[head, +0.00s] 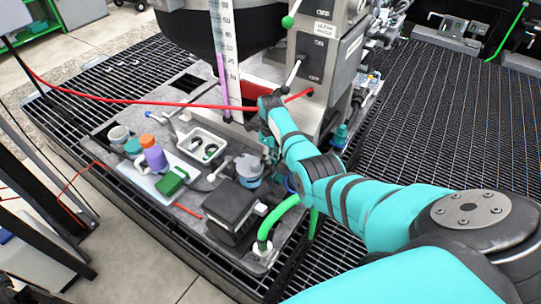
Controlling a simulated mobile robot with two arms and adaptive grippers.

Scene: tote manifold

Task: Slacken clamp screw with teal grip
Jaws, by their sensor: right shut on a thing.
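My right arm comes in from the lower right, and its right gripper (264,122) is at the front of the grey machine column (322,70), by the foot of the white scale (228,75). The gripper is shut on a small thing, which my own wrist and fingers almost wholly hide. From its place this looks like the clamp screw, but its teal grip cannot be told apart from my teal wrist. A small teal-blue fitting (341,134) shows at the column's right side, apart from the gripper. My left gripper is not in view.
A red hose (150,103) runs across to the column close to the gripper. Below are a white tray (201,146), a purple bottle (154,154), a green block (173,181), a black box (236,210) and a green hose (279,213).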

